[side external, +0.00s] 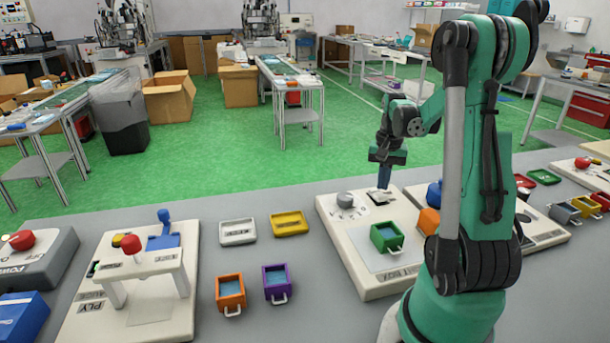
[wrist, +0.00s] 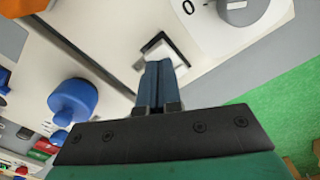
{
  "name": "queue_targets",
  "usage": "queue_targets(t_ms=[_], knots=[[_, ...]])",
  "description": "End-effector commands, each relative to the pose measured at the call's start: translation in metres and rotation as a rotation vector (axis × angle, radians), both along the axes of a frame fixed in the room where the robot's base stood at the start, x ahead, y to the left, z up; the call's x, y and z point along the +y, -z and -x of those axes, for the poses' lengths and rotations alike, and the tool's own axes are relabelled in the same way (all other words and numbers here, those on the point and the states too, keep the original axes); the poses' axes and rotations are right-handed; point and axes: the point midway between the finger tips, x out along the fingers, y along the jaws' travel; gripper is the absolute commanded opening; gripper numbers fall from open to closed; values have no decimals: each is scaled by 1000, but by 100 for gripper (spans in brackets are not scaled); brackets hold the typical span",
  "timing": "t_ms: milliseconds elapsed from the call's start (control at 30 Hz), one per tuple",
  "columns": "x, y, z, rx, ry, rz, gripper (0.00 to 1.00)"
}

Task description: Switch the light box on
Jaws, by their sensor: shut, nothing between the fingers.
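The light box (side external: 349,262) is a pale flat unit on the grey bench, with a lighter square panel and a label at its front edge. A small switch (side external: 379,198) in a dark frame sits near its back edge, and it also shows in the wrist view (wrist: 158,44). My gripper (side external: 383,187) is shut and empty, pointing down with its blue fingertips right at the switch. In the wrist view the fingertips (wrist: 160,64) cover part of the switch. I cannot tell whether they touch it or which way it is set.
A grey dial (side external: 345,200) sits left of the switch. A green bin (side external: 387,237) stands on the light box, with an orange bin (side external: 428,220) to its right. A blue knob (wrist: 72,98) shows on the neighbouring unit. Orange and purple bins stand left on the bench.

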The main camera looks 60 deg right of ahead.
Motion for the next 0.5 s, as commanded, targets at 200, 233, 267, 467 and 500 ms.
queue_targets(t_ms=[200,233,267,467,500], knots=[[0,3,0,0,0,0,0],[0,4,0,0,0,0,0],[0,4,0,0,0,0,0],[0,7,0,0,0,0,0],[0,8,0,0,0,0,0]])
